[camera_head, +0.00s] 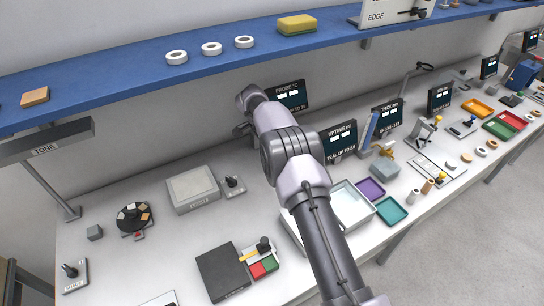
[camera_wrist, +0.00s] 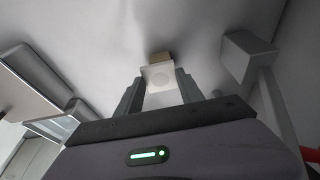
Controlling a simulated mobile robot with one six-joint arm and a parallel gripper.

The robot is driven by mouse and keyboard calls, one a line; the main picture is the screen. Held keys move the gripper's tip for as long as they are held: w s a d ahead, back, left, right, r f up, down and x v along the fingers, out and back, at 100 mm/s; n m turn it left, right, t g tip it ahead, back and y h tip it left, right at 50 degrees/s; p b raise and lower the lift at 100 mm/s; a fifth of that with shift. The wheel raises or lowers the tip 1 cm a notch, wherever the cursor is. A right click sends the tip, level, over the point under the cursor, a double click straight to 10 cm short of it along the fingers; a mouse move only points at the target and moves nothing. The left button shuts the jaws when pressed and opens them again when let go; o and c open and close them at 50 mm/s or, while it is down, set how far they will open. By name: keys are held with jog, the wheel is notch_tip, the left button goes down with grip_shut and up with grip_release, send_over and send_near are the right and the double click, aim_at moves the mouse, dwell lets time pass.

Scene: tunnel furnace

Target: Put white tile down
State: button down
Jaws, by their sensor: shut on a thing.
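In the wrist view my gripper (camera_wrist: 160,90) is shut on a small square white tile (camera_wrist: 161,76), held between the two fingertips. A faint round mark shows on the tile's face.
A black round holder (camera_head: 134,217) with several coloured tiles stands on the white bench (camera_head: 190,245) at left. A grey box (camera_head: 194,188) is right of it. A black panel (camera_head: 223,271) lies in front. A blue shelf (camera_head: 130,72) overhangs the back. Trays (camera_head: 391,210) stand right of my arm.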

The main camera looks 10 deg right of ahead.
jog(key=shift+w+f, duration=0.2)
jog(key=shift+f, duration=0.55)
jog(key=shift+r, duration=0.2)
jog(key=shift+f, duration=0.1)
jog(key=c, duration=0.7)
grip_release()
jog(key=shift+c, duration=0.2)
jog(key=shift+r, duration=0.3)
jog(key=p+v, duration=0.1)
jog(key=v, duration=0.6)
jog(key=shift+a+p, duration=0.15)
jog(key=shift+p, duration=0.25)
